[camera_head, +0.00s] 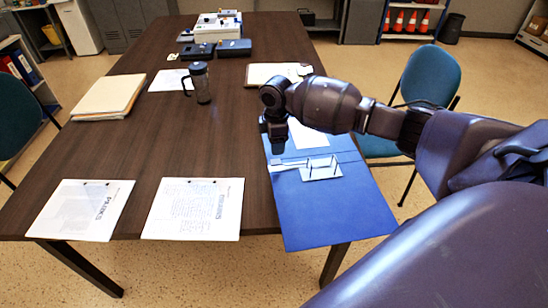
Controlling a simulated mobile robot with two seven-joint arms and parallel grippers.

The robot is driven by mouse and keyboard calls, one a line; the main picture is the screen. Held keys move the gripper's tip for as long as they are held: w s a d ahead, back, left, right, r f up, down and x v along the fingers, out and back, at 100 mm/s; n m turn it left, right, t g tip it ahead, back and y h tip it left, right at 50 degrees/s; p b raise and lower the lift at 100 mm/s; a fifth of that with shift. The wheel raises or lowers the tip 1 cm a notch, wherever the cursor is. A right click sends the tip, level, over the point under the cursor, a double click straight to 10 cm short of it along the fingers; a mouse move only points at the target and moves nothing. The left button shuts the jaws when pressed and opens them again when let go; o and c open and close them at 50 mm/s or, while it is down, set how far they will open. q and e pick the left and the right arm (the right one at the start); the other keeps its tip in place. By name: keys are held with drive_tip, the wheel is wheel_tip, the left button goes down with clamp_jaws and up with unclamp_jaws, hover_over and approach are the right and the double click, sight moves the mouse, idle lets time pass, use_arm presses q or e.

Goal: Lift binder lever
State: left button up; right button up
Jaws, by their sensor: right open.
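A blue binder (325,215) lies open on the right side of the dark table. Its metal ring mechanism (322,170) has upright prongs, and a flat light lever (285,165) reaches left from it. My right gripper (277,148) points down just above the lever's left end and is open and empty. I cannot tell whether its fingers touch the lever. Part of the binder behind the gripper and wrist is hidden. My left gripper is not in view.
Two punched printed sheets (82,209) (194,208) lie at the front of the table (160,140). A dark French press (200,84), a folder stack (108,96) and a clipboard (262,72) lie farther back. A blue chair (430,78) stands at the right.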

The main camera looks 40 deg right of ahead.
sight(276, 162)
wheel_tip(276, 162, down, 6)
drive_tip(key=shift+r+b, duration=0.1)
drive_tip(key=shift+b, duration=0.4)
drive_tip(key=shift+f, duration=0.3)
drive_tip(key=shift+w+f, duration=0.1)
drive_tip(key=shift+f, duration=0.15)
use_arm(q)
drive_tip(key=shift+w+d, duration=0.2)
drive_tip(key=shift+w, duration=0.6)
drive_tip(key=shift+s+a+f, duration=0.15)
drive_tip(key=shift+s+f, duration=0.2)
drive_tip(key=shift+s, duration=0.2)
use_arm(e)
clamp_jaws()
